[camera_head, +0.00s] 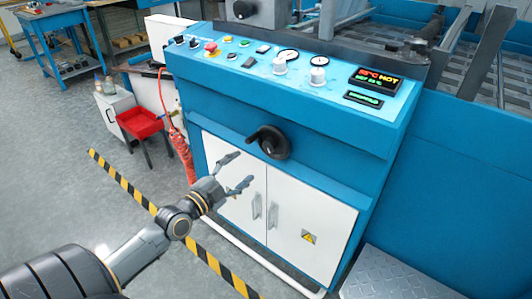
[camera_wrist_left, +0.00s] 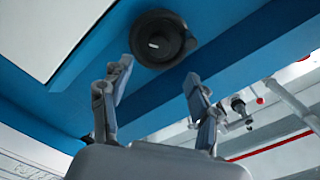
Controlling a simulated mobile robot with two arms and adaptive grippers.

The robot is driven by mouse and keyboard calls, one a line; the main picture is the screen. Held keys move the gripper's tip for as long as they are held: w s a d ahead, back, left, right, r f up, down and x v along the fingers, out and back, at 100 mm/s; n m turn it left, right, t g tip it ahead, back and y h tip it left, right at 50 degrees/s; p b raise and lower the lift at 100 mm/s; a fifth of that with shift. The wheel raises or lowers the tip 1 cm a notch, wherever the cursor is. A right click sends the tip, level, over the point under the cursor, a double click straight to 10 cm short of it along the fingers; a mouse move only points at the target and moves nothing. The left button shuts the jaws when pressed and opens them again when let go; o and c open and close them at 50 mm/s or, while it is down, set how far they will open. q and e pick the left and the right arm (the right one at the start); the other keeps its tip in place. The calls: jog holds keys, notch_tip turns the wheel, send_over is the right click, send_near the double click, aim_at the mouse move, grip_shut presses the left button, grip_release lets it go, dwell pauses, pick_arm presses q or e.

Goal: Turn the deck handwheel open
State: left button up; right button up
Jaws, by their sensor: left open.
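The black deck handwheel (camera_head: 270,142) is mounted on the blue front of the machine, above the white cabinet doors. It has a thick black handle standing out from it. My left gripper (camera_head: 240,170) is open and empty, below and to the left of the handwheel. In the left wrist view the handwheel (camera_wrist_left: 160,40) is a dark round knob just past my open fingers (camera_wrist_left: 158,82). The fingers look apart from it, with a gap. My right gripper is not in view.
A control panel (camera_head: 235,58) with knobs, gauges and a red "HOT" display (camera_head: 377,80) tops the machine. White cabinet doors (camera_head: 312,225) with handles are below. Grey floor is open at left.

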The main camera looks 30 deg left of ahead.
aim_at(266, 148)
pick_arm(q)
jog(key=w, duration=0.9)
jog(key=shift+w+d, duration=0.15)
jog(key=shift+d, duration=0.2)
jog(key=shift+w+b, duration=0.3)
jog(key=shift+w, duration=0.4)
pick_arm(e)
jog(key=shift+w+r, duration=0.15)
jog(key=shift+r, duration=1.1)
pick_arm(q)
jog(key=c, duration=1.2)
jog(key=shift+o, duration=0.2)
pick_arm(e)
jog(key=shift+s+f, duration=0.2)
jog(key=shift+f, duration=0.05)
